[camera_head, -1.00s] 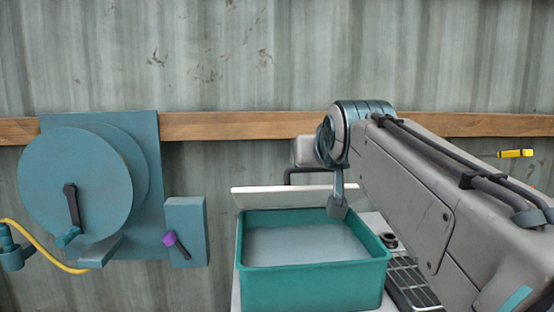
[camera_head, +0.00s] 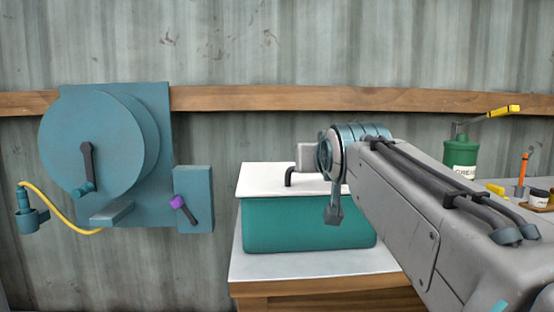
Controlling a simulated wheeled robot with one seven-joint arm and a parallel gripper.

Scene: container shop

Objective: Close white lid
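The white lid (camera_head: 262,180) lies over the top of the teal bin (camera_head: 300,225) and hides its inside. Its front edge runs along the bin's front rim; the right part is hidden behind my arm. My gripper (camera_head: 333,214) hangs from the end of my arm, in front of the bin's right half in this view. I cannot tell whether it touches the lid or the bin, and its fingers are too small and overlapped to read.
The bin stands on a wooden bench (camera_head: 260,266) with a pale top. A green grease can (camera_head: 461,156) and small tools and jars are at the right, partly behind my arm. A blue hose reel (camera_head: 98,140) hangs on the wall at left. Bare bench top lies before the bin.

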